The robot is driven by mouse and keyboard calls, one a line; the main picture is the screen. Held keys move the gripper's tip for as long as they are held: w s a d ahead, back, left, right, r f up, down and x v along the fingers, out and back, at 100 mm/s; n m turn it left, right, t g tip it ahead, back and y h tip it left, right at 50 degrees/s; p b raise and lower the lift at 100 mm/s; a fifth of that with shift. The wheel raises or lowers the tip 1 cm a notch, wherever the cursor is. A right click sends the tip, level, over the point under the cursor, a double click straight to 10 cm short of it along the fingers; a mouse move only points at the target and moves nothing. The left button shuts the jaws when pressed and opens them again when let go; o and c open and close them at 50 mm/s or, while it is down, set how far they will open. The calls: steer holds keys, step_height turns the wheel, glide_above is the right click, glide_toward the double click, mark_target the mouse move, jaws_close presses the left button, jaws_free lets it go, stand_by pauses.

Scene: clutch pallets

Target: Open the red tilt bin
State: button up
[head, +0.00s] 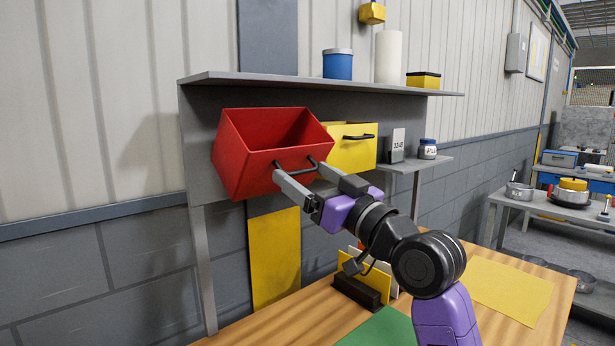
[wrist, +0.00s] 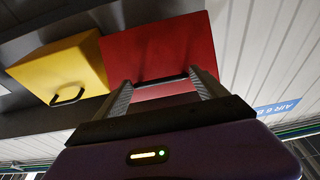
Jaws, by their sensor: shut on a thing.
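The red tilt bin (head: 245,170) hangs on the grey rack at the left. It is tilted forward, and its open top shows a dark inside. A dark handle (head: 297,166) is on its front face. My gripper (head: 296,168) is at that handle, its two fingers on either side and shut on it. In the wrist view, the red bin's front (wrist: 155,50) fills the upper middle, with its handle (wrist: 160,82) between my fingertips (wrist: 160,80).
A yellow bin (head: 350,150) with a dark handle is just right of the red one. A grey shelf (head: 300,82) above carries a blue tin, a white cylinder and a yellow box. A wooden table (head: 310,315) with a dark holder lies below.

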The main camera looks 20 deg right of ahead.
steer(key=shift+w+f, duration=0.2)
steer(key=shift+f, duration=0.35)
steer(key=o, duration=2)
steer(key=shift+w+a, duration=0.1)
steer(key=shift+r, duration=0.15)
steer(key=b+v, duration=0.1)
steer(key=v, duration=0.7)
